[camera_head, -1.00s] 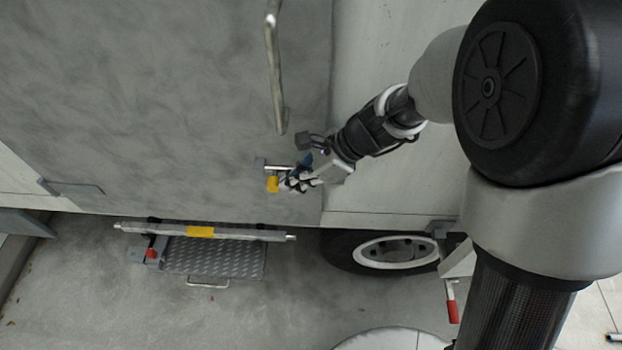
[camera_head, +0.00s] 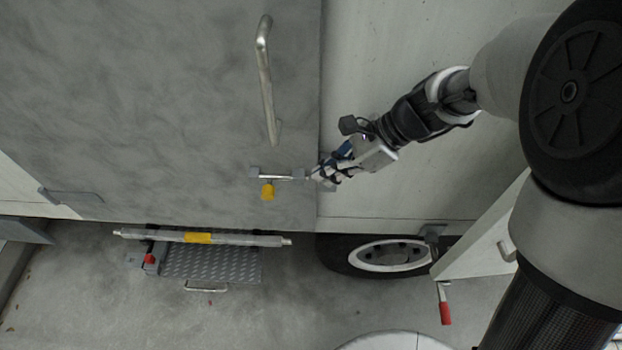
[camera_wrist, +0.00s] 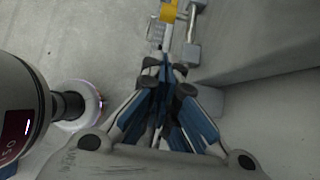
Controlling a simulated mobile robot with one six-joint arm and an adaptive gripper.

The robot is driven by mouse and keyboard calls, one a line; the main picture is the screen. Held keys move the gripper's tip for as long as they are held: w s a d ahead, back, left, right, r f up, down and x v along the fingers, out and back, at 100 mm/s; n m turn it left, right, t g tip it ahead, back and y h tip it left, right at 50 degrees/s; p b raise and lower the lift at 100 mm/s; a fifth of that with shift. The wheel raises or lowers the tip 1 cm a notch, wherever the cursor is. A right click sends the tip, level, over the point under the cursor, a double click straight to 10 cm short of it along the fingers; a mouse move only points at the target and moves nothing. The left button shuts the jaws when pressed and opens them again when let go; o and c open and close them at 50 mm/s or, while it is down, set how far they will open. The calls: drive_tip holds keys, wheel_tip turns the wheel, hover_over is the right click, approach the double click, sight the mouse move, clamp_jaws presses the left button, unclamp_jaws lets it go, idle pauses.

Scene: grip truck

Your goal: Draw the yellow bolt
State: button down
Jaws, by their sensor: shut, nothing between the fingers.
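The bolt is a short metal bar (camera_head: 277,177) held in grey brackets low on the grey door panel, with a yellow grip (camera_head: 267,191) hanging near its left end. In the wrist view the yellow grip (camera_wrist: 168,11) is at the top edge, beside the bar and a bracket (camera_wrist: 191,54). My gripper (camera_head: 318,176) is shut and empty, just right of the bolt's right bracket. Its closed blue fingers (camera_wrist: 167,72) point toward the bolt in the wrist view. I cannot tell whether the fingertips touch the bracket or bar end.
A long metal handle (camera_head: 266,85) stands out from the door above the bolt. Below are a bar with a yellow band (camera_head: 150,236), a tread-plate step (camera_head: 210,264) and a wheel (camera_head: 385,254). A white panel (camera_head: 485,232) and red-handled lever (camera_head: 445,312) are at right.

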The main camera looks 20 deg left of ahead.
drive_tip(key=shift+v, duration=1.25)
drive_tip(key=shift+d, duration=0.15)
drive_tip(key=s+d+f+n+t+h+b, duration=0.2)
drive_tip(key=s+d+n+b, duration=0.4)
drive_tip(key=d, duration=0.4)
drive_tip(key=s+d+f+n+t+h+b, duration=0.1)
drive_tip(key=s+d+n+t+h+b, duration=0.3)
drive_tip(key=s+d+n, duration=0.5)
drive_tip(key=shift+s+d+f+h+b, duration=0.4)
drive_tip(key=shift+s+d+h+b, duration=0.45)
drive_tip(key=shift+b, duration=0.4)
drive_tip(key=shift+w, duration=0.1)
